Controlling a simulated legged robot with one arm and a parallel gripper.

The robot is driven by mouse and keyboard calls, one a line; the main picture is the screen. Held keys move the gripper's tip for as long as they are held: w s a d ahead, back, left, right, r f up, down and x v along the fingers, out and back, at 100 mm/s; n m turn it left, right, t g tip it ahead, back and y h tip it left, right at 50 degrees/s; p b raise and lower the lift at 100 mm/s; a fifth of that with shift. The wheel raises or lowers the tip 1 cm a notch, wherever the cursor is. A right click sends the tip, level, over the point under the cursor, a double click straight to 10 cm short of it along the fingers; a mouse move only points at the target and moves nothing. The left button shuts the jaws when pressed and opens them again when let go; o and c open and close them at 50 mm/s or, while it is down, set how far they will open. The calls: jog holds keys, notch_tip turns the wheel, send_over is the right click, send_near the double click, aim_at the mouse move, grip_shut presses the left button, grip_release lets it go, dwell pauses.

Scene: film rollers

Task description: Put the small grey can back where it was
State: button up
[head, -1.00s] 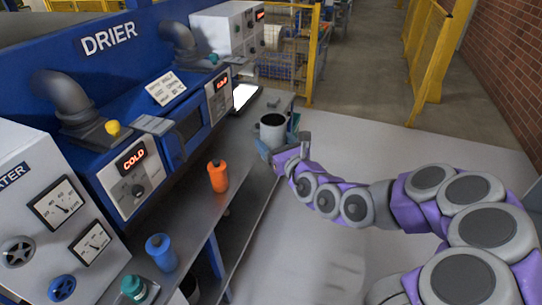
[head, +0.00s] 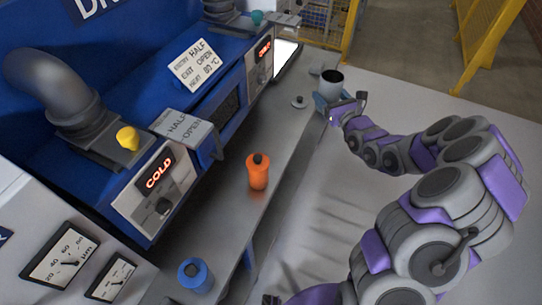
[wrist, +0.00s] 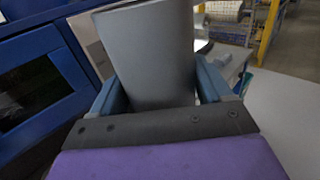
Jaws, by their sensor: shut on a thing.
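The small grey can (head: 332,79) is upright, with a dark open top, near the far end of the grey bench (head: 285,150). My gripper (head: 326,101) is shut on it, with its blue fingers around the lower part. In the wrist view the can (wrist: 155,58) fills the space between the two fingers (wrist: 155,95), which lie on its left and right sides. The can's base is hidden, so I cannot tell whether it touches anything.
An orange bottle (head: 257,172) and a blue bottle (head: 195,275) stand on the bench. A small grey disc with a knob (head: 299,102) lies left of the can. The blue drier (head: 180,80) walls off the left. Yellow fencing (head: 500,45) stands behind; the floor at right is open.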

jog(key=s+a+f+n+g+y, duration=0.1)
jog(key=a+f+n+g+y, duration=0.1)
jog(key=a+f, duration=0.3)
jog(key=s+a+f+n+g+y, duration=0.1)
jog(key=a+f+n+g+y, duration=0.1)
jog(key=a+f, duration=0.4)
jog(key=a+f+n+g+y+b, duration=0.1)
jog(key=a+f+n+g+y, duration=0.2)
jog(key=a+f, duration=0.3)
jog(key=shift+s+f+g+y, duration=0.2)
jog(key=shift+f+y, duration=0.05)
jog(key=shift+f, duration=0.9)
jog(key=shift+s+f+g+y, duration=0.2)
jog(key=shift+f+y, duration=0.05)
jog(key=shift+f, duration=0.9)
jog(key=shift+a+f, duration=0.2)
jog(key=shift+f, duration=0.15)
notch_tip(320, 180, down, 3)
jog(key=shift+f+b, duration=0.1)
jog(key=shift+b, duration=0.3)
jog(key=shift+d, duration=0.3)
